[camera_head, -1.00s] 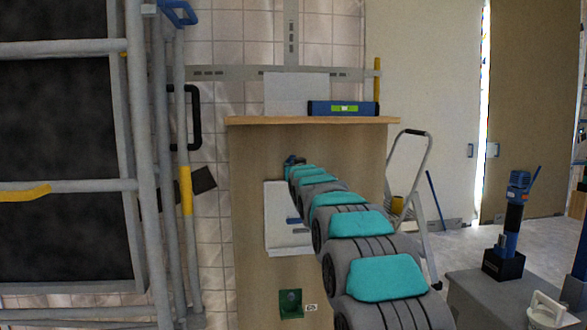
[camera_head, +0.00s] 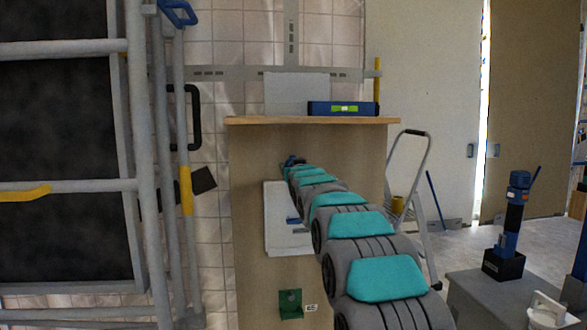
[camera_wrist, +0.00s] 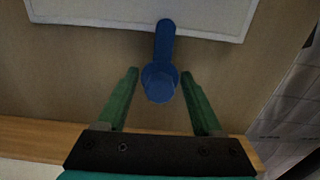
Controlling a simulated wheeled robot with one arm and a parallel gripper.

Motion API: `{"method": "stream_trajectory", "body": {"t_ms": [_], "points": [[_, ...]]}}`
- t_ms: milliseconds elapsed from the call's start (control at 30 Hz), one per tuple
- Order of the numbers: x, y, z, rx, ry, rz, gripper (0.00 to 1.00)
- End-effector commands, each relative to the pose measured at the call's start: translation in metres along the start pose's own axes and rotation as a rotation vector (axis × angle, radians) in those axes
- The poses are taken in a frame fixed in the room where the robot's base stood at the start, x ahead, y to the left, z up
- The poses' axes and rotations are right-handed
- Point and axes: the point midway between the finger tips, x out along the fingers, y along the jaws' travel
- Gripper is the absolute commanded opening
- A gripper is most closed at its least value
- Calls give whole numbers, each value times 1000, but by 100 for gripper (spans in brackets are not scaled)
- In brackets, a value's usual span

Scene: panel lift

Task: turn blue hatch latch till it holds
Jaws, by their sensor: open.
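The hatch is a white panel (camera_head: 277,240) on the upright wooden board; it also shows at the top of the wrist view (camera_wrist: 90,10). The blue latch (camera_wrist: 165,45) extends across the panel's edge onto the wood in the wrist view, with a rounded end towards me. In the head view a small blue piece (camera_head: 292,220) shows on the panel, partly hidden by my arm. My gripper (camera_wrist: 160,73) is open, with one green finger on each side of the latch's rounded end. Gaps show on both sides, and I see no contact.
A wooden shelf (camera_head: 250,121) carrying a blue level (camera_head: 342,108) tops the board (camera_head: 250,180). A green bracket (camera_head: 290,304) sits low on the board. Scaffold rails (camera_head: 150,180) stand left, a stepladder (camera_head: 412,170) right. A grey box (camera_head: 480,300) is at lower right.

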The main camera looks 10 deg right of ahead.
Motion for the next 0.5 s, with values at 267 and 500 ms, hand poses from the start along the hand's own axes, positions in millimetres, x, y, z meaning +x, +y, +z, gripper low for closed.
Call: {"method": "stream_trajectory", "body": {"t_ms": [267,500], "points": [[-6,0,0,0,1,0,68],[-28,0,0,-1,0,0,68]]}}
